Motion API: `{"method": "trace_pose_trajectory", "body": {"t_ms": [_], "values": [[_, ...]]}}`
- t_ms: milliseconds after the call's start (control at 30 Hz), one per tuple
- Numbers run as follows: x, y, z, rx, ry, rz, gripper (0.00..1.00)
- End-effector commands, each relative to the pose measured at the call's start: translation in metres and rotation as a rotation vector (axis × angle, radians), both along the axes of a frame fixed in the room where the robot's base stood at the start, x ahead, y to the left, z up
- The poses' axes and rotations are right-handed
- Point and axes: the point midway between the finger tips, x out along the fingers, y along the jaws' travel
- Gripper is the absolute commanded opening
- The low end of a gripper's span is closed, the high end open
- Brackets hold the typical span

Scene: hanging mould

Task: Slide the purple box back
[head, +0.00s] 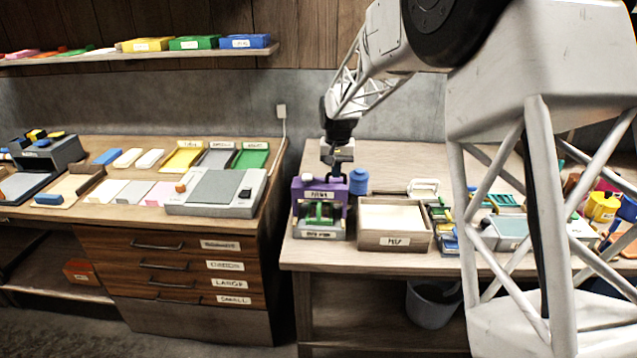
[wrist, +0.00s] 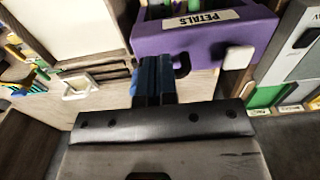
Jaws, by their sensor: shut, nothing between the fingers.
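The purple box (head: 304,208) stands near the left front of the right-hand table, with a pale label across it and green items inside.
A labelled wooden box (head: 394,240) with a pale filling stands just right of the purple box. A blue cylinder (head: 358,181) stands close behind, to the right. The table (head: 375,152) is bare farther back. A drawer cabinet (head: 165,265) stands to the left, across a gap.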

Motion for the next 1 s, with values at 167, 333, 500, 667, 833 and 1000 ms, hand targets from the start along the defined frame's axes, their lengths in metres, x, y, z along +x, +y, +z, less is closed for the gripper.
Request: {"method": "trace_pose_trajectory", "body": {"t_ms": [167, 333, 500, 667, 833, 1000], "values": [[0.000, 0.000, -0.005, 0.000, 0.000, 0.000, 0.00], [0.000, 0.000, -0.010, 0.000, 0.000, 0.000, 0.00], [0.000, 0.000, -0.015, 0.000, -0.001, 0.000, 0.00], [0.000, 0.000, -0.019, 0.000, -0.001, 0.000, 0.00], [0.000, 0.000, -0.024, 0.000, 0.000, 0.000, 0.00], [0.000, 0.000, -0.028, 0.000, 0.000, 0.000, 0.00]]}}
